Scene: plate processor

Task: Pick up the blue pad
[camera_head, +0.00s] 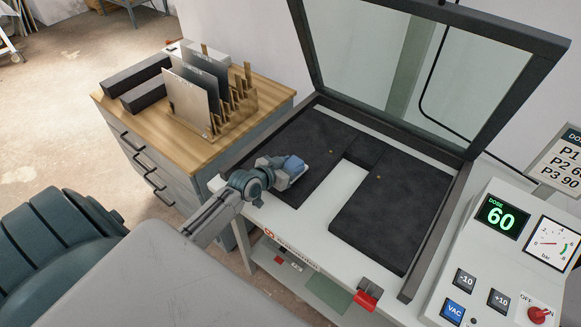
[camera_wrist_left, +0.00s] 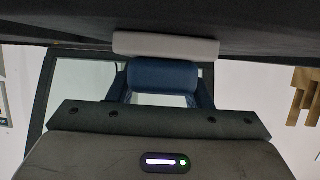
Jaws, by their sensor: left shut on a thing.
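The blue pad (camera_head: 293,164) is at the left front part of the plate processor's black bed (camera_head: 313,135), with a pale base under its blue top. My left gripper (camera_head: 282,171) is shut on it. In the left wrist view the pad's rounded blue body (camera_wrist_left: 163,76) sits between the fingers, and its pale base (camera_wrist_left: 166,45) lies against or very close to the dark bed surface. I cannot tell whether the pad touches the bed. The fingertips are partly hidden by the pad and wrist. My right gripper is not in view.
The processor's glass lid (camera_head: 440,70) stands open behind the bed. A control panel (camera_head: 500,255) reading 60 is at right, and a red-handled latch (camera_head: 366,295) is on the front edge. A wooden-topped cabinet (camera_head: 135,119) with a plate rack (camera_head: 237,112) stands left.

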